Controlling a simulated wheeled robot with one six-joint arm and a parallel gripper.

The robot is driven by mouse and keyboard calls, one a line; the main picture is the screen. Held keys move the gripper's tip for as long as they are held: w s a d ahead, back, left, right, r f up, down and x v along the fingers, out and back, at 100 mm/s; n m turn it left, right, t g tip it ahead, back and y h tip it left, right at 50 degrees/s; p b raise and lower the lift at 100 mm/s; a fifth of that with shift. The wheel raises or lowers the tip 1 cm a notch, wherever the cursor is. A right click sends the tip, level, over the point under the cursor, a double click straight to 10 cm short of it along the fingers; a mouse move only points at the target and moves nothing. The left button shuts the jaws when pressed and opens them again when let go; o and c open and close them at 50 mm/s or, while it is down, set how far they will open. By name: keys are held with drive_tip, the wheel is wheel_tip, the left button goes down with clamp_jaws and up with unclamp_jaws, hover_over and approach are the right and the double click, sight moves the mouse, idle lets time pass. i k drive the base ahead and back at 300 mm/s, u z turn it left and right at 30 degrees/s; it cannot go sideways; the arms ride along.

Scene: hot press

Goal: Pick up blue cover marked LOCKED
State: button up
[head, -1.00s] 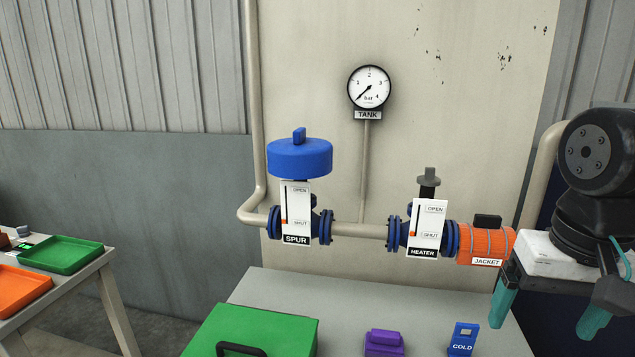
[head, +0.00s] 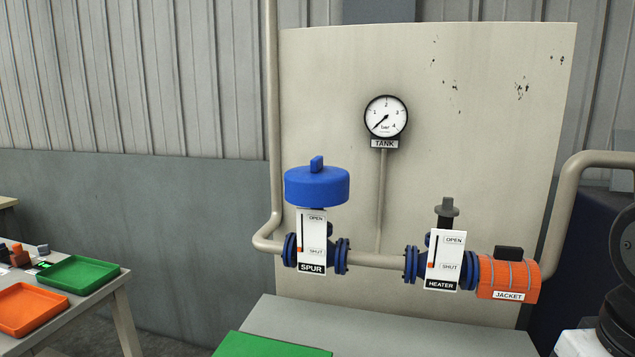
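A round blue cover (head: 317,187) with a small upright tab on top sits over the top of the SPUR valve (head: 312,242). No LOCKED marking shows on the side of the cover facing me. The SPUR plate below it has a slot with OPEN at the top and SHUT at the bottom, and its orange pointer is at SHUT. My gripper's fingers are out of view; only part of my arm shows at the lower right edge, well to the right of the cover.
The HEATER valve (head: 442,258) and orange JACKET (head: 508,275) sit right along the pipe. A TANK gauge (head: 385,116) hangs above. Left, a table holds green (head: 78,274) and orange (head: 30,304) trays.

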sight(316, 185)
drive_tip(key=k, duration=1)
drive_tip(key=u, duration=1.9)
drive_tip(key=i, duration=1.15)
drive_tip(key=z, duration=2)
drive_tip(key=i, duration=0.5)
drive_tip(key=u, duration=0.1)
